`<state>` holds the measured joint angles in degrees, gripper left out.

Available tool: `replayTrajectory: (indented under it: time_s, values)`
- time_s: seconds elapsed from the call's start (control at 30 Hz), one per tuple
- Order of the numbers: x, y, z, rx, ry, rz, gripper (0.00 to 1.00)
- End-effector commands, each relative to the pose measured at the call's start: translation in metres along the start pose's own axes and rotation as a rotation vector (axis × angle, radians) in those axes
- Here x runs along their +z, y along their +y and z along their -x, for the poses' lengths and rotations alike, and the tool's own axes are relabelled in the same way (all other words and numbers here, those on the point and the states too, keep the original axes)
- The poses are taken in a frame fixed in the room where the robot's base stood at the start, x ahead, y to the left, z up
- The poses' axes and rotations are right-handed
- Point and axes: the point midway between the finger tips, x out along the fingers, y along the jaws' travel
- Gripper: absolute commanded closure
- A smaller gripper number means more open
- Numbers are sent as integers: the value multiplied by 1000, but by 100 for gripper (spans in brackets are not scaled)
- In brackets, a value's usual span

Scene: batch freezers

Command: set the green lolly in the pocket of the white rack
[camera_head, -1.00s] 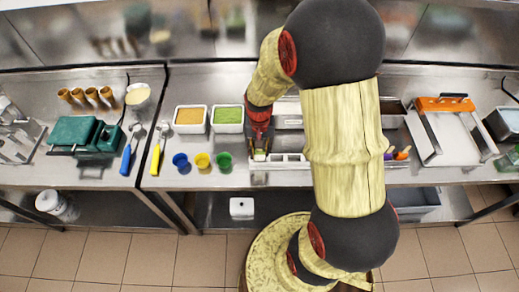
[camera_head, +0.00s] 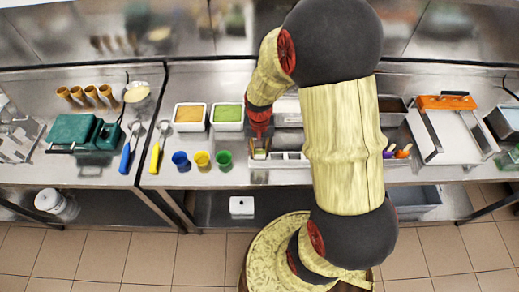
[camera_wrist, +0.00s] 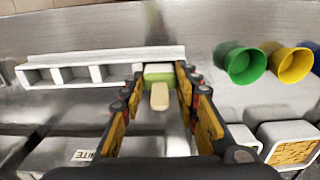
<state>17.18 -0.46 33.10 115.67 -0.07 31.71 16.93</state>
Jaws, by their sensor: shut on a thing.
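The green lolly (camera_wrist: 158,70) has a pale stick pointing toward the wrist camera. My gripper (camera_wrist: 160,74) is shut on it, one finger on each side. The white rack (camera_wrist: 65,60) is a long strip with square pockets. The lolly is at the rack's right end in the wrist view, at or over the end pocket; I cannot tell how deep it sits. In the head view my gripper (camera_head: 260,143) points down at the left end of the rack (camera_head: 290,163), and the lolly shows only as a small patch below it. My arm hides part of the rack.
Green (camera_head: 224,160), yellow (camera_head: 202,160) and blue (camera_head: 181,161) cups stand left of the rack. Two square tubs (camera_head: 189,117) are behind them. Several coloured sticks (camera_head: 397,152) stand to the right of my arm. A WHITE label (camera_wrist: 84,155) shows in the wrist view.

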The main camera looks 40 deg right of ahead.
Motion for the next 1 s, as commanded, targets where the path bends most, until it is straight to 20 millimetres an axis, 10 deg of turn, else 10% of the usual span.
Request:
replayTrajectory:
  time_s: [1.0]
  values:
    - [0, 0, -10, 0, 0, 0, 91]
